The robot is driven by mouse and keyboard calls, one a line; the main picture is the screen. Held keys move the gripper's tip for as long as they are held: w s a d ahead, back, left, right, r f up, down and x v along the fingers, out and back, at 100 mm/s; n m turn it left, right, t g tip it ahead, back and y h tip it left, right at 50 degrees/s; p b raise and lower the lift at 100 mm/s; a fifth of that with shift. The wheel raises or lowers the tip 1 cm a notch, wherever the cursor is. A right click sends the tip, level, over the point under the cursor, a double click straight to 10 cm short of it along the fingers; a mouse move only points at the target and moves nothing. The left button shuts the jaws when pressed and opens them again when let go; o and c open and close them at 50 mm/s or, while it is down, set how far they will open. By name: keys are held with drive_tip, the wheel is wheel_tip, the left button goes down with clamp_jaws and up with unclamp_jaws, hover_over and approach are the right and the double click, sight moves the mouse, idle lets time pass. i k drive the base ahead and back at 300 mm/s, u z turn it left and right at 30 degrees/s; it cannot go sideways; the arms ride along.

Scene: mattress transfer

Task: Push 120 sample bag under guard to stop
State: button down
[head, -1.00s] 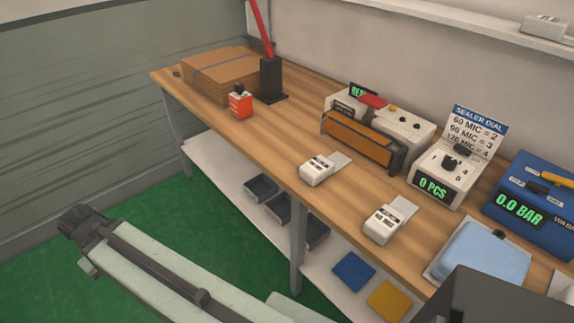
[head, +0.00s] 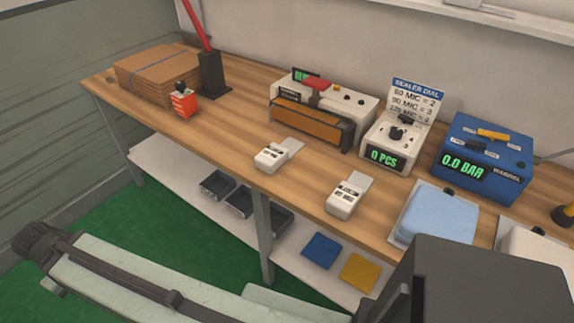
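Two small white blocks with printed faces and flat grey flaps, which look like the sample bags, lie on the bench. One (head: 269,158) is left of centre and the other (head: 342,202) is nearer and to the right. Their print is too small to read, so I cannot tell which is 120. The sealer (head: 362,101) stands behind them, with an orange-brown guard bar (head: 306,122) along its front and a red part on top. The stop is not visible. My pale arm crosses the lower left, but no gripper fingers show.
A dial box (head: 388,158) reads 0 PCS under a sealer dial card (head: 415,98). A blue box (head: 487,150) reads 0.0 BAR. A light blue pad (head: 440,212) lies at right. A red block (head: 184,104) and cardboard stack (head: 157,74) stand left. Bare bench lies between.

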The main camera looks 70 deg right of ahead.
sight(270, 160)
drive_tip(key=k, duration=0.95)
drive_tip(key=u, duration=0.2)
drive_tip(key=i, duration=0.6)
drive_tip(key=z, duration=0.15)
